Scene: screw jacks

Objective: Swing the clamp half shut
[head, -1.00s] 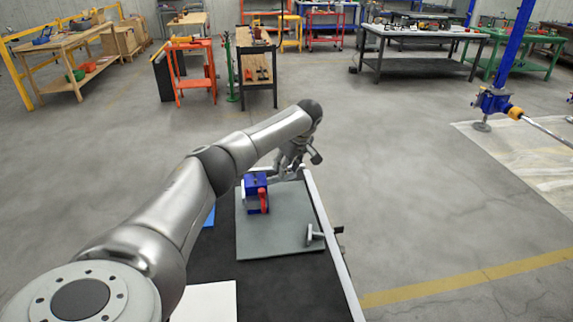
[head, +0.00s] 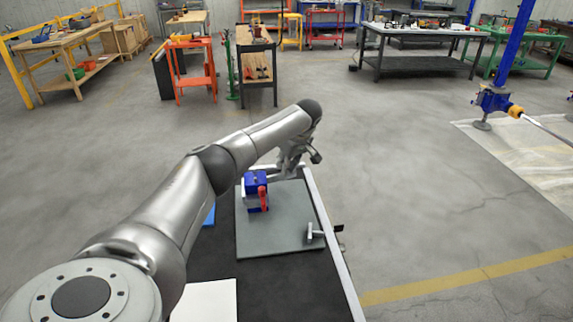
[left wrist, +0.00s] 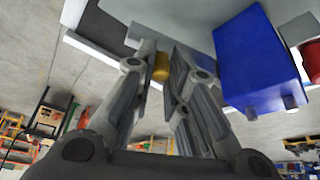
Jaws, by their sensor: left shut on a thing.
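A blue clamp block (head: 256,181) with a red handle (head: 263,197) stands on the grey-green mat (head: 278,235). My left gripper (head: 284,172) is just behind and to the right of the block, near the mat's far edge. In the left wrist view the gripper (left wrist: 166,62) has its fingers close around a small brass-coloured round piece (left wrist: 161,67). The blue block (left wrist: 258,58) is right beside the fingers there, with a bit of red (left wrist: 311,60) at the edge. The fingertips' exact contact is partly hidden. My right gripper is out of view.
A small grey T-shaped piece (head: 316,233) sits at the mat's right edge. A white rail (head: 333,240) runs along the table's right side. A white sheet (head: 205,301) lies at the front.

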